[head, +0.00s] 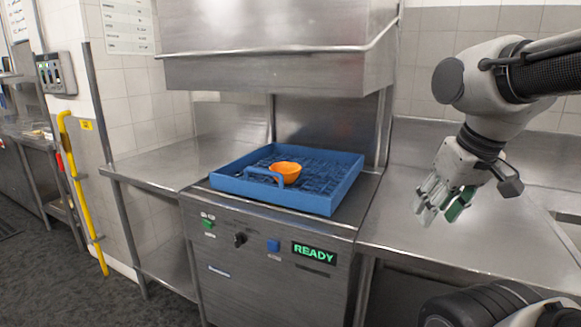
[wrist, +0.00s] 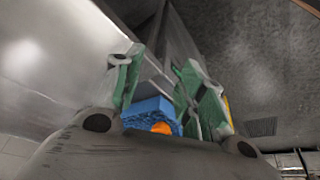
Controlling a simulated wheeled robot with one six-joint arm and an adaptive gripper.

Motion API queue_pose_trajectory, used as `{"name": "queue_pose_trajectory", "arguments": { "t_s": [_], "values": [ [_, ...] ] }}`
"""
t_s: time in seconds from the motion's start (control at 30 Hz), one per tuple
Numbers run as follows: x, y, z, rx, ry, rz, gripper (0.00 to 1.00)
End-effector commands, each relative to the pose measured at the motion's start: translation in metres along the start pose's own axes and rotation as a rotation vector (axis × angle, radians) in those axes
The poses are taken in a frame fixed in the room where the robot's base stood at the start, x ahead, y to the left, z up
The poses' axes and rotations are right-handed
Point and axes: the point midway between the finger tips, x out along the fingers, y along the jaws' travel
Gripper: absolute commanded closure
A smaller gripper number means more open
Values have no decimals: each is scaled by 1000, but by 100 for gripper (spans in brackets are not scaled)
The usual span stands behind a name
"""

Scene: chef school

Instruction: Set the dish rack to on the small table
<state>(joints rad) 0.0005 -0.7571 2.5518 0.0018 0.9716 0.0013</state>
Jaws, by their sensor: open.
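The dish rack is a blue square tray (head: 235,187) with low walls and a handle at its front, on top of the steel dishwasher. An orange bowl (head: 286,171) sits inside it. My gripper (head: 437,207) is to the right of the rack and apart from it, above the right steel counter. It is open and empty, with green pads on its fingers. The wrist view shows the rack (wrist: 150,108) and the bowl (wrist: 161,128) small and far off between the fingers (wrist: 155,85). I cannot tell which surface is the small table.
The dishwasher hood (head: 270,70) is raised over the rack. Its front panel has a green READY display (head: 314,253). Steel counters lie bare to the left (head: 165,165) and right (head: 410,215). A yellow pole (head: 82,195) stands by the left wall.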

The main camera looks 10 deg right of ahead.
Motion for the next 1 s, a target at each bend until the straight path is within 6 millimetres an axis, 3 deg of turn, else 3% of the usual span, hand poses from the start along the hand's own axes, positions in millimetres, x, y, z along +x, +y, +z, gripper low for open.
{"name": "queue_pose_trajectory", "arguments": {
  "t_s": [0.07,0.17,0.37,0.5,0.6,0.7,0.8,0.9,1.0],
  "values": [
    [2,0,-7,-16,9,3,63],
    [13,1,-38,-86,56,17,63],
    [62,-12,-166,-415,277,71,63],
    [108,-46,-252,-691,467,96,63],
    [143,-83,-300,-880,613,100,63],
    [178,-125,-333,-1049,767,93,63],
    [206,-165,-351,-1177,914,82,63],
    [224,-193,-356,-1254,1027,75,63],
    [232,-209,-358,-1290,1097,70,63]
  ]
}}
